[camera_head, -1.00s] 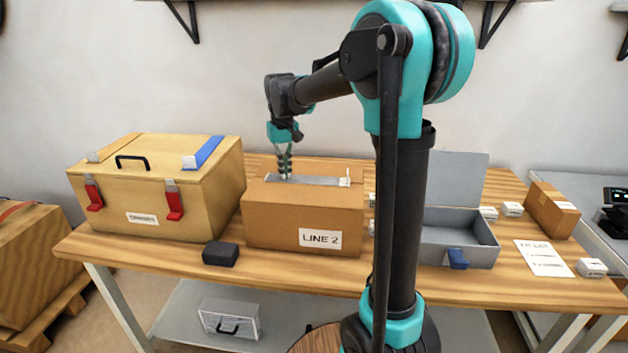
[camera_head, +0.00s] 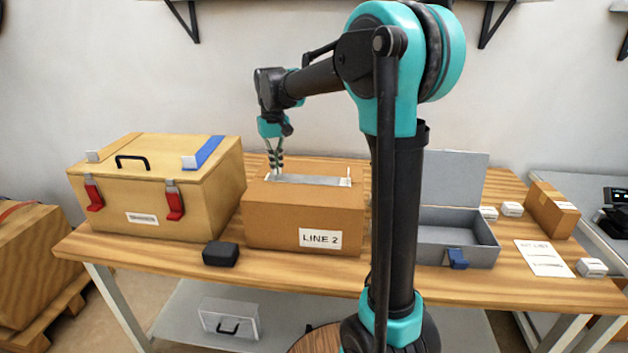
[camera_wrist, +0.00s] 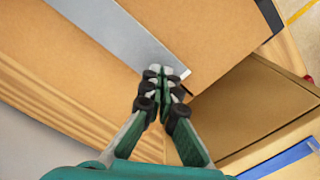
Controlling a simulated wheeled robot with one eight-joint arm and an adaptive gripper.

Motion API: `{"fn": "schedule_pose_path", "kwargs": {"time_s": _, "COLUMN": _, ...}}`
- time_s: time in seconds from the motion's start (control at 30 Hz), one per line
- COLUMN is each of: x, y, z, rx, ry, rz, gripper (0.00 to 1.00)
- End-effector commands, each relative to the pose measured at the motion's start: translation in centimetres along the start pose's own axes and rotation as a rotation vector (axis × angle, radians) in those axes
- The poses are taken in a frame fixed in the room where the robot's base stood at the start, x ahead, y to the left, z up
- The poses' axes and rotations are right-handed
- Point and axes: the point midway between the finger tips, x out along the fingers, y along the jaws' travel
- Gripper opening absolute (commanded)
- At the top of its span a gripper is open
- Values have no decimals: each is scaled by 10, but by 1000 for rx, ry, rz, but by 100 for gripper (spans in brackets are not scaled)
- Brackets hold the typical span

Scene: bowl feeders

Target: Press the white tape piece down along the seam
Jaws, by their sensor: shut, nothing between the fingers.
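The cardboard box labelled LINE 2 (camera_head: 275,220) stands on the table. A pale grey-white tape strip (camera_head: 315,180) runs along its top, left to right in the head view. In the wrist view the tape strip (camera_wrist: 120,35) ends near the box edge, with a small white patch at its tip. My gripper (camera_head: 276,172) is at the left end of the strip, fingers pointing down. In the wrist view my gripper (camera_wrist: 162,72) is shut and empty, its fingertips over the strip's end. I cannot tell whether they touch it. The seam beneath the strip is hidden.
A wooden case (camera_head: 155,190) with red latches stands close on the left. A small black block (camera_head: 220,254) lies in front. An open grey metal box (camera_head: 485,240) is on the right, partly behind my arm. A paper list (camera_head: 543,258) lies farther right.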

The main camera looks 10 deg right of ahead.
Motion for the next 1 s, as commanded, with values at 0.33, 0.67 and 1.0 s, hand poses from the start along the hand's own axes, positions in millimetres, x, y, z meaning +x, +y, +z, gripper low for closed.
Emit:
{"fn": "schedule_pose_path", "kwargs": {"time_s": 0.33, "x": -32, "y": 0, "z": 0, "rx": 0, "ry": 0, "rz": 0, "gripper": 0}}
{"fn": "schedule_pose_path", "kwargs": {"time_s": 0.67, "x": -56, "y": 0, "z": 0, "rx": 0, "ry": 0, "rz": 0, "gripper": 0}}
{"fn": "schedule_pose_path", "kwargs": {"time_s": 1.0, "x": -57, "y": 0, "z": 0, "rx": 0, "ry": 0, "rz": 0, "gripper": 0}}
